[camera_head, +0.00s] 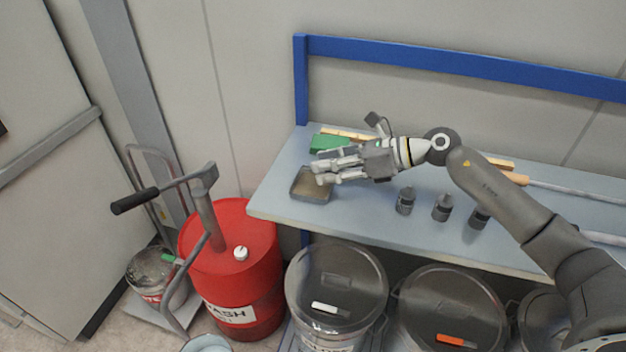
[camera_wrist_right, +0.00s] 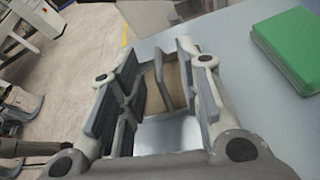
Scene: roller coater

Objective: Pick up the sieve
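The sieve (camera_head: 311,186) looks like a shallow square pan with a dark rim and a brownish inside. It lies flat near the left end of the grey-blue bench (camera_head: 375,222). My right gripper (camera_head: 319,167) is over its back right part, with fingers apart. In the right wrist view, the right gripper (camera_wrist_right: 163,68) is open, and the brown and silvery sieve (camera_wrist_right: 156,100) shows between and below its fingers. Whether the fingers touch it I cannot tell. My left gripper is not in view.
A green block (camera_head: 328,142) lies behind the gripper. Several small dark bottles, one at the left (camera_head: 405,200), stand to the right. A blue rail (camera_head: 450,65) runs along the back. A red drum (camera_head: 232,265) stands left of the bench, and lidded bins (camera_head: 335,280) stand below.

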